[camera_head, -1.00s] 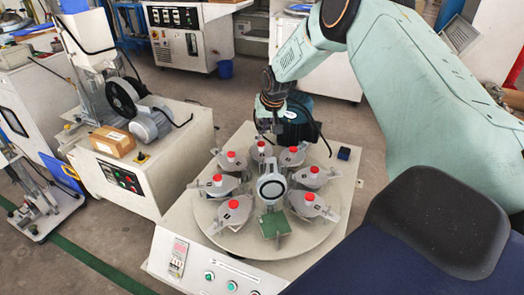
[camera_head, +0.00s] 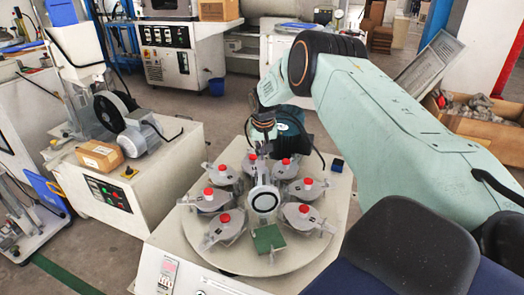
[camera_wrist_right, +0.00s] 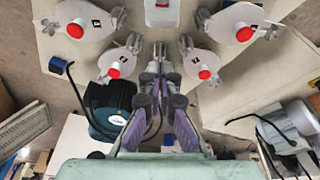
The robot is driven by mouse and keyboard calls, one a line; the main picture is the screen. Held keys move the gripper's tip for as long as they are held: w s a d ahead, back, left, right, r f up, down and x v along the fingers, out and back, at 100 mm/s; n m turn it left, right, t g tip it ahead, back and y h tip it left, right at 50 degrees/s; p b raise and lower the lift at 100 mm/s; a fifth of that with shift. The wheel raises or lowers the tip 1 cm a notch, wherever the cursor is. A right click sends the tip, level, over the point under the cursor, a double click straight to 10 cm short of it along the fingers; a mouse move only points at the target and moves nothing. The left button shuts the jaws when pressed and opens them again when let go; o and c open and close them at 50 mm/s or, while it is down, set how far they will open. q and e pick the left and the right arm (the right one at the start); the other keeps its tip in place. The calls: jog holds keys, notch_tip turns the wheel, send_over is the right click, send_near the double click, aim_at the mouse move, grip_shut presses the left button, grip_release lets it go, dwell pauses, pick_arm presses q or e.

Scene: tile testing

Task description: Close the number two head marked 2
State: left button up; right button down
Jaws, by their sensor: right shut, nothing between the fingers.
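Several grey heads with red knobs stand in a ring on the round turntable (camera_head: 250,262) of the test machine. My right gripper (camera_head: 263,150) is shut and empty over the back of the ring, close to the rear heads. In the right wrist view, its closed fingers (camera_wrist_right: 159,65) point between two heads: one with a red knob on the left (camera_wrist_right: 115,70) and one on the right (camera_wrist_right: 203,72). Small dark marks show on the heads, but they are too small to read surely, so I cannot tell which is number 2. My left gripper is out of view.
A round grey piece (camera_head: 264,199) stands mid-turntable, with a green block (camera_head: 269,238) before it. A dark teal motor (camera_head: 290,130) sits behind the ring. A machine with a brown box (camera_head: 100,156) stands to the left. My right arm covers the right side.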

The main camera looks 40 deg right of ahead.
jog(key=s+a, duration=0.2)
jog(key=s, duration=0.1)
jog(key=shift+f, duration=0.4)
dwell(0.5)
jog(key=shift+s, duration=0.1)
